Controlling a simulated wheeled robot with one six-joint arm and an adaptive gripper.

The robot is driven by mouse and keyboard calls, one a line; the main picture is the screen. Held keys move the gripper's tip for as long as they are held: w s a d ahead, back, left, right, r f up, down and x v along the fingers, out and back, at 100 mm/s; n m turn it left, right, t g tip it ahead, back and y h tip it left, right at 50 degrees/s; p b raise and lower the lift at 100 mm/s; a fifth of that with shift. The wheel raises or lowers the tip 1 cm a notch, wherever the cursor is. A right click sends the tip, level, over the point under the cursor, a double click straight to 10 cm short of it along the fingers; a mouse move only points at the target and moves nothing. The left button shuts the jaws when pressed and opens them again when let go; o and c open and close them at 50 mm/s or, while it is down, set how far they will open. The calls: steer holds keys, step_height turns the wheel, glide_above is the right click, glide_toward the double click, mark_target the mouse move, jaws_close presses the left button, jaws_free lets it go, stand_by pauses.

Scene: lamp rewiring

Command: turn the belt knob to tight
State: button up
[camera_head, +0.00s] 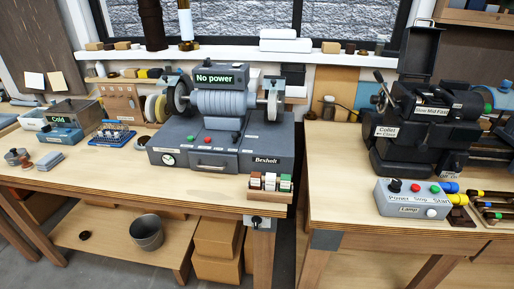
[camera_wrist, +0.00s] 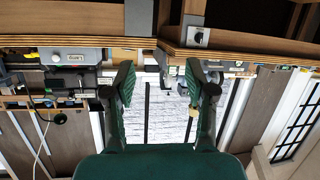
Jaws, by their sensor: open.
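A grey bench machine (camera_head: 225,142) with a "Bexholt" label and a "No power" display stands on the left bench. A small black knob on a pale plate (camera_head: 256,222) is fixed to that bench's front edge. The knob plate also shows in the upside-down wrist view (camera_wrist: 198,37). I cannot read a belt label, so I cannot tell for sure that this is the belt knob. My gripper (camera_wrist: 160,84) is open and empty in the wrist view, its fingers apart and clear of the knob plate. The head view does not show my gripper.
A rack of small blocks (camera_head: 270,184) sits on the bench edge above the knob plate. The right bench holds a dark lathe-like machine (camera_head: 425,118) and a grey switch box (camera_head: 413,199). A metal bucket (camera_head: 147,232) and cardboard boxes (camera_head: 217,240) are below the left bench.

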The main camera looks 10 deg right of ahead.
steer(key=s+a+r+y, duration=0.1)
steer(key=s+r, duration=0.4)
steer(key=s, duration=0.4)
steer(key=shift+s+a+r+m, duration=0.3)
